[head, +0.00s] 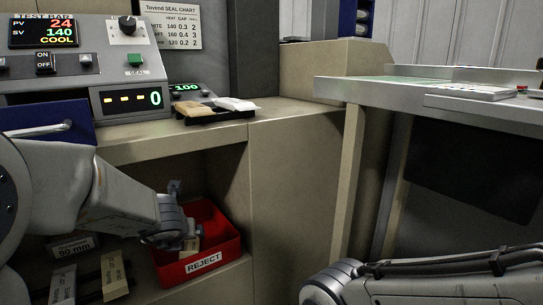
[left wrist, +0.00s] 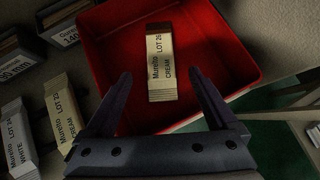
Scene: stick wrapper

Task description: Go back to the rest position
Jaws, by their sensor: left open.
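My left gripper (left wrist: 163,105) is open, its two fingers reaching over the front of the red bin. In the head view my left gripper (head: 182,222) is down in the shelf opening at the bin, and its fingertips are partly hidden. The red bin (head: 215,262) is marked REJECT. A cream stick pack (left wrist: 161,66) marked Muretto LOT 26 CREAM lies on the floor of the bin, beyond and between the fingers, apart from them. My right arm shows at the lower right of the head view, but its gripper is out of view.
Other packs (left wrist: 62,114) and labelled holders (left wrist: 97,12) sit left of the bin. Above are the counter (head: 285,106), a black tray (head: 216,116) with packs, and the seal machine (head: 130,85).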

